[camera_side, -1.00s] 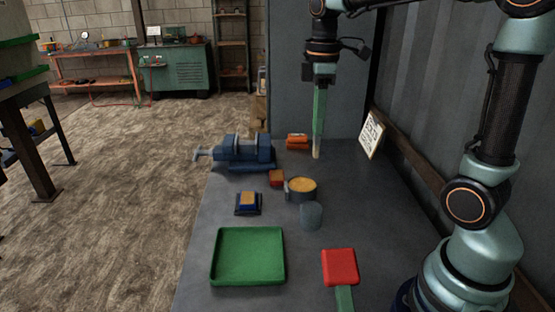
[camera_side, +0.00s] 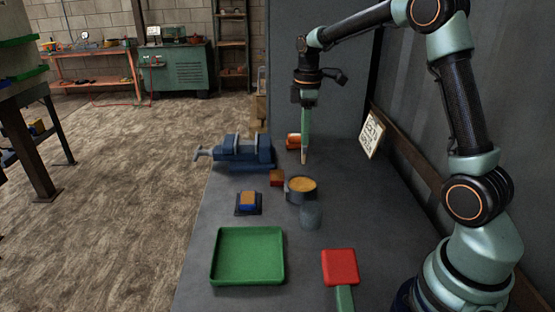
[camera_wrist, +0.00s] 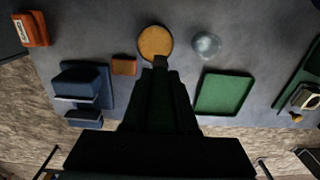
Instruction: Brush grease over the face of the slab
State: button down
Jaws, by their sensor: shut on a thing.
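My gripper (camera_side: 307,98) is shut on a brush with a green handle (camera_side: 306,122). The brush hangs down, its pale tip (camera_side: 304,157) behind the grease tin in the side view. The grey tin (camera_side: 301,197) of yellow-orange grease stands on the table; it also shows in the wrist view (camera_wrist: 155,42), where the dark brush tip (camera_wrist: 160,62) overlaps its near rim. A small red-orange block (camera_side: 276,178) lies left of the tin. I cannot tell which one is the slab.
A blue vise (camera_side: 243,152) stands at the table's left edge, orange blocks (camera_side: 293,141) at the back. A clear glass (camera_side: 311,215) stands in front of the tin. A sign (camera_side: 372,134) leans at right.

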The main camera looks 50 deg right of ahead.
jog(key=shift+w+d+f, duration=0.2)
jog(key=shift+d+f, duration=0.05)
jog(key=shift+f, duration=0.2)
jog(key=shift+w+d+f, duration=0.2)
jog(key=shift+f, duration=2.95)
jog(key=shift+f, duration=0.6)
jog(key=shift+r, duration=3.55)
